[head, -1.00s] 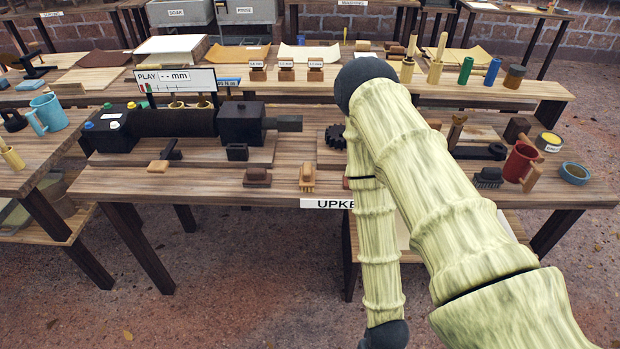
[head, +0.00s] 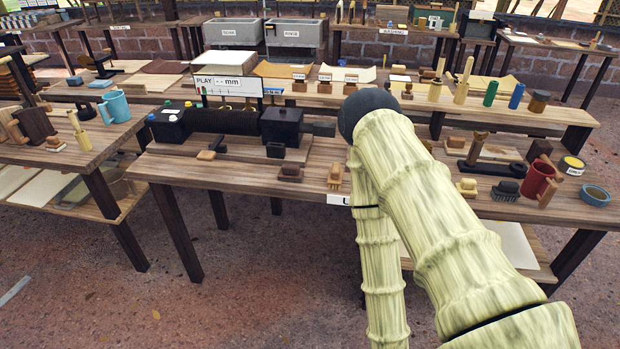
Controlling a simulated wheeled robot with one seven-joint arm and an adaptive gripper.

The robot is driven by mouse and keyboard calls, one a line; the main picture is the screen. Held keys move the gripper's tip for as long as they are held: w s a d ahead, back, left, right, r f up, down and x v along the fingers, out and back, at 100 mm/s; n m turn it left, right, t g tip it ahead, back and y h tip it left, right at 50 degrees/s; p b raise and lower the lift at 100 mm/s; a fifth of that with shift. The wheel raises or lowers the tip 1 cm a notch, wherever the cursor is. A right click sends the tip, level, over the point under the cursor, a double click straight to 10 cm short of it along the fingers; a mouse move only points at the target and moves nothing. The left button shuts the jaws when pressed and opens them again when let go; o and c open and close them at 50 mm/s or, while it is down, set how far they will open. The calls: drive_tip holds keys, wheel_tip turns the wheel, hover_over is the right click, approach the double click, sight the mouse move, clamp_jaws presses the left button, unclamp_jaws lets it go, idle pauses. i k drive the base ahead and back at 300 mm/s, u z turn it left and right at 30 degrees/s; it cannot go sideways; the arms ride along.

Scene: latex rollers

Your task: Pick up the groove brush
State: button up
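Several small brushes or blocks lie along the front of the long wooden bench (head: 240,180). A tan brush with pale bristles (head: 335,177) lies near the front edge, just left of my arm. A dark brush with bristles (head: 505,191) lies right of my arm, beside a red mug. A yellowish block-like piece (head: 467,187) sits between my arm and the dark brush. No label shows which is the groove brush. My folded arm crosses the right half and hides part of the bench. My gripper is outside the picture.
A black machine with a roller (head: 225,122) stands on the bench's left part under a PLAY sign (head: 228,82). The red mug (head: 538,178) and a blue bowl (head: 595,196) stand at the right end. Another table (head: 95,140) is at left. The floor in front is clear.

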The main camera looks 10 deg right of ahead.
sight(335, 177)
drive_tip(key=u, duration=1.25)
drive_tip(key=i, duration=1.15)
drive_tip(key=z, duration=1.3)
